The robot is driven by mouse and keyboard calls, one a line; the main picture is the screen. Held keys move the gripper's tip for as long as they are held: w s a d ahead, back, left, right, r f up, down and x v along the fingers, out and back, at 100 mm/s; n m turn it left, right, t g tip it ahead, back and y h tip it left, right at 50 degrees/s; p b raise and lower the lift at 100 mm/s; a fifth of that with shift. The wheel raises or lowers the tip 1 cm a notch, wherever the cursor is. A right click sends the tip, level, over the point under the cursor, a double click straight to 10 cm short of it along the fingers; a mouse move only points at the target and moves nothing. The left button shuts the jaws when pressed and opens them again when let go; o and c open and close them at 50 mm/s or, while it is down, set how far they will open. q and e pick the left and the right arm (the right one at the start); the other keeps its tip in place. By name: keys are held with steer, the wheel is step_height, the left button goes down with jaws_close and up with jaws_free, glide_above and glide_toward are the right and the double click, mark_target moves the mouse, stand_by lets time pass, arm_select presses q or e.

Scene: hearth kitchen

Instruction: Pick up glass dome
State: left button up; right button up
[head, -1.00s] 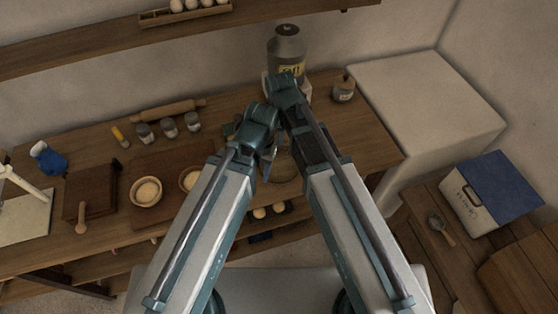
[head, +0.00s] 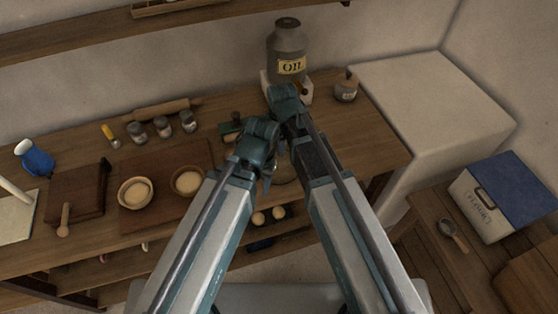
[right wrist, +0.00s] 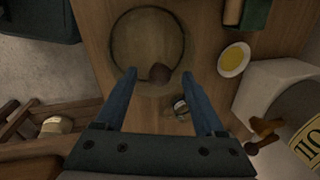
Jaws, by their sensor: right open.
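The glass dome (right wrist: 147,48) shows in the right wrist view as a clear round outline with a dark round knob (right wrist: 160,73), standing on the wooden counter. In the head view only a part of it (head: 285,172) shows between my forearms. My right gripper (right wrist: 160,77) is open, its two fingers apart on either side of the knob in that view. I cannot tell the height between fingers and knob, and no contact shows. My left gripper (head: 268,170) is mostly hidden behind its own arm in the head view, so its jaws cannot be made out.
An oil can (head: 287,50) stands on a pale block behind my arms, with a small jar (head: 346,87) to its right. Bowls of dough (head: 135,192), a rolling pin (head: 162,110) and several small jars lie left.

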steer(key=shift+w+f, duration=0.15)
steer(key=shift+f, duration=0.5)
steer(key=shift+r, duration=0.1)
jaws_close()
stand_by(0.9)
